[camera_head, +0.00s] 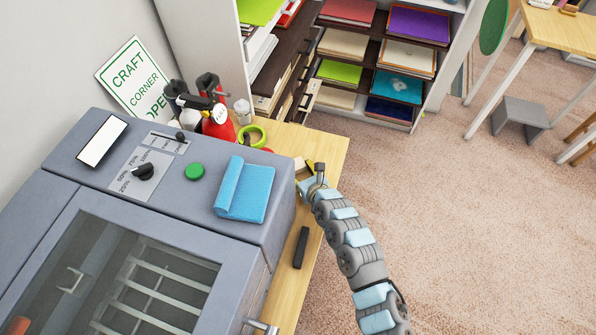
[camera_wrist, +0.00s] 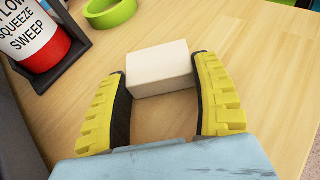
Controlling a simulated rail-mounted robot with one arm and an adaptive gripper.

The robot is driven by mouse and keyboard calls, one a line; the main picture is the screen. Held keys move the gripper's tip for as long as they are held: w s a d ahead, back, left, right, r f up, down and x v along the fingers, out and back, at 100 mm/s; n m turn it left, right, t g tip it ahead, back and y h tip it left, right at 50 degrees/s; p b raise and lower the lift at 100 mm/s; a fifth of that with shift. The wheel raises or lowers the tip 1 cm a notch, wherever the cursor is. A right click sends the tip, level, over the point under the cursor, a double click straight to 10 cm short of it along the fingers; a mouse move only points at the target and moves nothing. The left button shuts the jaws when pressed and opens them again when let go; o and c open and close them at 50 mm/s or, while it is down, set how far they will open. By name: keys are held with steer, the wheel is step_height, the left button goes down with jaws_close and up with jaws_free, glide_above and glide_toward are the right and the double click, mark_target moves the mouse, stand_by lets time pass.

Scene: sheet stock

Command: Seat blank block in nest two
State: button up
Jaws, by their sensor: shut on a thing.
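The blank block (camera_wrist: 158,69) is a plain pale wooden block, seen between the fingertips in the wrist view. My gripper (camera_wrist: 160,78) has two yellow fingers with black inner pads, shut on the block from its left and right sides. The block is over or on the wooden table top; I cannot tell whether it touches it. In the head view my gripper (camera_head: 311,172) is over the table beside the grey machine, and the block is mostly hidden there. No nest can be made out in either view.
A grey machine (camera_head: 160,205) with a folded blue cloth (camera_head: 245,190) fills the left. A green ring (camera_wrist: 110,12) and a red extinguisher (camera_wrist: 38,40) in a dark holder stand near the block. A black bar (camera_head: 300,248) lies on the table (camera_head: 283,290). Shelves stand behind.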

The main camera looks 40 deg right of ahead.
steer(key=shift+f, duration=0.1)
steer(key=o, duration=1.1)
steer(key=shift+s+r, duration=0.1)
steer(key=shift+r, duration=0.15)
steer(key=p+v, duration=0.2)
steer(key=v, duration=0.4)
steer(key=shift+s+a+r, duration=0.1)
steer(key=shift+s+r, duration=0.05)
steer(key=shift+s, duration=0.1)
steer(key=shift+s+a+r, duration=0.1)
steer(key=shift+s, duration=0.2)
steer(key=shift+c, duration=1.3)
